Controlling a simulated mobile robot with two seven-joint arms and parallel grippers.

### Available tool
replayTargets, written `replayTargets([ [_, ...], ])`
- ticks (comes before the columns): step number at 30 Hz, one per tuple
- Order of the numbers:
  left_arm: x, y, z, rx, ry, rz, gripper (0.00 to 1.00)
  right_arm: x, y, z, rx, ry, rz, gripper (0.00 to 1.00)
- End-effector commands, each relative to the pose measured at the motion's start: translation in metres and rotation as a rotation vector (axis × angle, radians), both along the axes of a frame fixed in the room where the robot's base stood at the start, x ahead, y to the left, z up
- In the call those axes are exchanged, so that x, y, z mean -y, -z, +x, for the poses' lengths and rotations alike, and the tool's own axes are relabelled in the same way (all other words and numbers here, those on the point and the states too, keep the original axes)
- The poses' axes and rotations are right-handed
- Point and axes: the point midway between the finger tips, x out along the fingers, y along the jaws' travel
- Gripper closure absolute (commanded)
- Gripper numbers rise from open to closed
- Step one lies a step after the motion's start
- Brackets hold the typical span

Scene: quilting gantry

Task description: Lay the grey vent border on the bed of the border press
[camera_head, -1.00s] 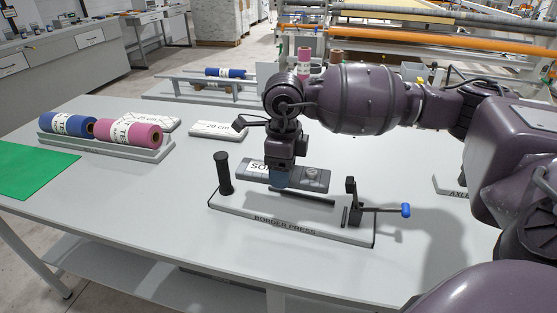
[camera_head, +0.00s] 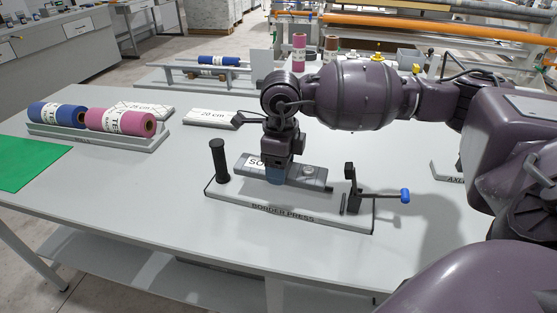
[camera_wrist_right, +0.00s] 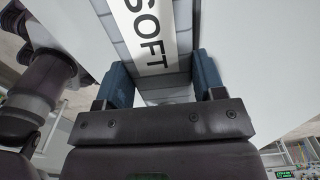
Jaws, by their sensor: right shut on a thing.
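The border is level, lengthwise over the bed of the border press (camera_head: 240,202), between the black post and the clamp. It looks very low over the bed or touching it; I cannot tell which. My left gripper is not in view.
The press has a black post (camera_head: 219,161) on the left and a black clamp with a blue-knobbed lever (camera_head: 405,195) on the right.

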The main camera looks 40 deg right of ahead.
Motion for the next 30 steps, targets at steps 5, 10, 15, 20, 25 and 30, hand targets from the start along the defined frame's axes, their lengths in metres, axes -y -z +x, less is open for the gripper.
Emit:
replayTargets([
  [5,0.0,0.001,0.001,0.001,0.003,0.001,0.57,0.001,0.011,-0.001,-0.001,0.0,0.0,0.61],
  [10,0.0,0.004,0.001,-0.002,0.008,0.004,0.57,0.003,0.021,-0.002,-0.003,0.0,0.0,0.61],
  [15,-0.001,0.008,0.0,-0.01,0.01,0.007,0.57,0.005,0.03,-0.003,-0.001,0.0,0.0,0.61],
  [20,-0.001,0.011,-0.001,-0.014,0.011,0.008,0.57,0.006,0.039,-0.003,-0.001,0.0,0.0,0.61],
  [25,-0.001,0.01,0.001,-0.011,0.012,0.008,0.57,0.01,0.044,-0.007,-0.001,0.001,-0.001,0.61],
  [30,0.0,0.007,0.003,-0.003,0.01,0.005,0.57,0.015,0.048,-0.013,0.001,0.001,0.0,0.61],
])
